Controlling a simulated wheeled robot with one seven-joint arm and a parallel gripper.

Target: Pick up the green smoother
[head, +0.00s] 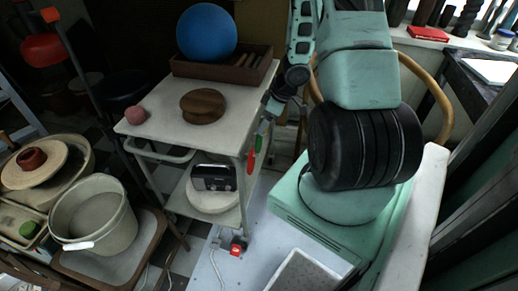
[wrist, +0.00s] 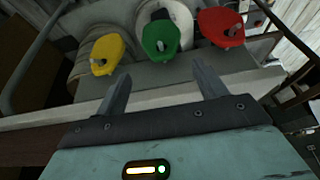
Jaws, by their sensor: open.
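The green smoother (wrist: 161,37) is a flat, rounded green piece with a small grey knob. In the wrist view it hangs between a yellow smoother (wrist: 107,52) and a red smoother (wrist: 221,25), along the side of a cart. My gripper (wrist: 158,78) is open, with nothing between its fingers. The green smoother lies beyond the fingertips, roughly in line with the gap between them, and is apart from them.
The white cart (head: 150,131) holds a blue ball (head: 206,33), a brown tray (head: 259,72), a wooden disc (head: 203,106) and a pink ball (head: 135,115). A black radio (head: 214,178) is on its lower shelf. A bucket (head: 92,213) stands left.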

